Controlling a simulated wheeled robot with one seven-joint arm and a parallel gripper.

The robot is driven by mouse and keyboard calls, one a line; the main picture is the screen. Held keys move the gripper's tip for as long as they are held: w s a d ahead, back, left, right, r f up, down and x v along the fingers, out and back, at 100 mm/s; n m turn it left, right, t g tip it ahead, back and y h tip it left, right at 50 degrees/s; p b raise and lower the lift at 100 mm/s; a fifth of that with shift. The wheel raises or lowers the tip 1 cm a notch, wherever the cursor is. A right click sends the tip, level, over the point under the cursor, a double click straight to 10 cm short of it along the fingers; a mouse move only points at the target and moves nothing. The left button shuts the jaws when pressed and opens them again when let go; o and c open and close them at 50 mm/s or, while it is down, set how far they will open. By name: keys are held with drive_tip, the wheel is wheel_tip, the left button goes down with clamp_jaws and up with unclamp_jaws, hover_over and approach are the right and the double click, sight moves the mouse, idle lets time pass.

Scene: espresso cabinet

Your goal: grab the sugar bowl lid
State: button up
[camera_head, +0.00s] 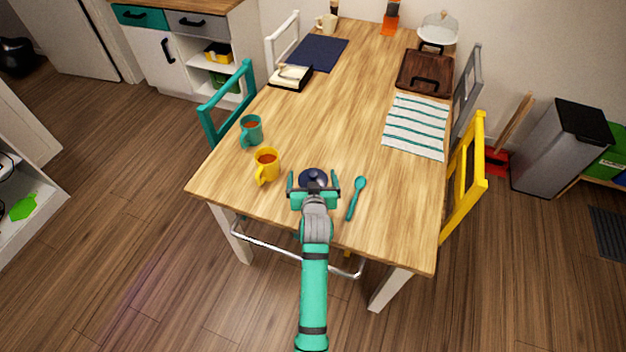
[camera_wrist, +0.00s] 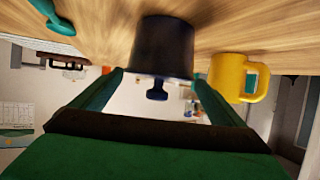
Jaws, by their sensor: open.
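The dark navy sugar bowl stands near the front edge of the wooden table in the head view; mostly its round lid (camera_head: 313,175) shows. In the wrist view, which is upside down, the bowl (camera_wrist: 162,42) is upright on the table, and its lid has a small dark knob (camera_wrist: 157,92). My gripper (camera_head: 314,187) is open at the bowl's near side. In the wrist view my gripper's (camera_wrist: 160,80) two teal fingers are on either side of the knob, with nothing held between them. I cannot tell whether they touch the bowl or lid.
A yellow mug (camera_head: 266,166) stands close on the left, with a teal mug (camera_head: 251,130) behind it. A teal spoon (camera_head: 356,197) lies close on the right. A striped cloth (camera_head: 416,126) lies further right. The table's middle is clear.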

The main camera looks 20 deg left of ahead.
drive_tip(key=shift+d, duration=0.1)
drive_tip(key=c, duration=1)
